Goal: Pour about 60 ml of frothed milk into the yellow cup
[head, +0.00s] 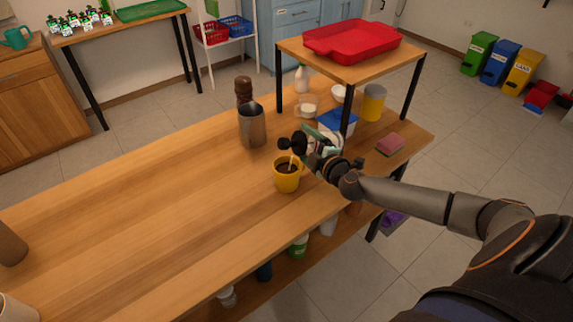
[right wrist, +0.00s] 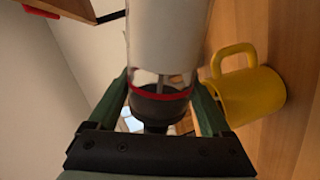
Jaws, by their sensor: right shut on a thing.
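The yellow cup (head: 287,182) stands upright on the wooden table and holds dark liquid. It also shows at the right of the right wrist view (right wrist: 258,95). My right gripper (head: 318,142) is above and just right of the cup. In the right wrist view it is shut on a clear cylindrical frother (right wrist: 160,78) with white contents, a red ring and a dark end. In the head view the frother looks tipped toward the cup, partly hidden by the gripper. A thin pale streak shows at the cup's mouth; I cannot tell surely whether it is milk. My left gripper is not in view.
A metal pitcher (head: 252,127) and a dark mill (head: 243,90) stand behind the cup. A small raised shelf (head: 345,72) bears a red tray (head: 352,38). Near its legs are a blue-topped box (head: 337,120), a yellow can (head: 373,102) and a pink sponge (head: 390,145). The table's left is mostly clear.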

